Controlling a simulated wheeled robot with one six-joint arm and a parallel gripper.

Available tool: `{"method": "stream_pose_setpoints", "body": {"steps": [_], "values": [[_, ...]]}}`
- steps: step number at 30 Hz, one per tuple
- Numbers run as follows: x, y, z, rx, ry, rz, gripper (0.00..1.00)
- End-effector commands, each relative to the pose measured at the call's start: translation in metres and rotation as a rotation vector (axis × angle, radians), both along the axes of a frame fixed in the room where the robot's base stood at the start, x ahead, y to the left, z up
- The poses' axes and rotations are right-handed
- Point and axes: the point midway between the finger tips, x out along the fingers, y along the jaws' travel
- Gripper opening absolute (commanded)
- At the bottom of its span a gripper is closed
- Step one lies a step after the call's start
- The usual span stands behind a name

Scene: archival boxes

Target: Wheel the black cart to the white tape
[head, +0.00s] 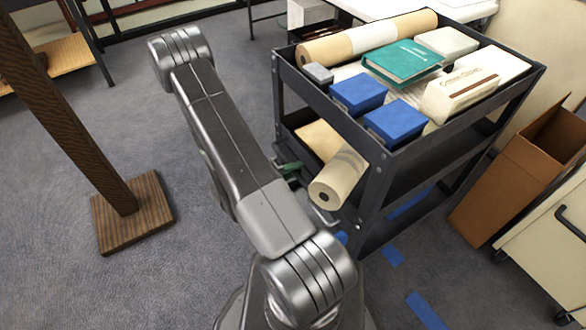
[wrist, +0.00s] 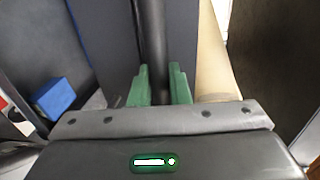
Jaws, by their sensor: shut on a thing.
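The black cart (head: 374,190) stands at the centre right in the head view, loaded on its top and lower shelves. My gripper (head: 289,168) is at the cart's near left end, mostly hidden by my arm. In the wrist view, the green fingers of my gripper (wrist: 153,86) are shut on a dark bar of the cart (wrist: 151,35). I see no white tape; blue tape strips (head: 427,311) lie on the floor by the cart.
A rolled paper (head: 338,182) sticks out from the cart's lower shelf, close to my gripper. A brown carton (head: 520,165) and a cream cabinet (head: 555,240) stand right of the cart. A wooden post on a square base (head: 140,210) stands left. Carpet between is clear.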

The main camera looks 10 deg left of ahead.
Motion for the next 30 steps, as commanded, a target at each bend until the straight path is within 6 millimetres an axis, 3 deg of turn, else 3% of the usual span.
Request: {"method": "stream_pose_setpoints", "body": {"steps": [12, 13, 15, 16, 30], "values": [[0.0005, 0.0008, -0.0005, 0.002, -0.001, 0.002, 0.00], [0.0006, 0.0009, -0.0005, 0.002, -0.001, 0.002, 0.20], [0.0005, 0.0008, -0.0005, 0.002, -0.001, 0.002, 0.34], [0.0005, 0.0007, -0.0005, 0.002, 0.000, 0.002, 0.36], [-0.0059, 0.0099, 0.0030, 0.000, -0.001, 0.004, 0.36]]}}
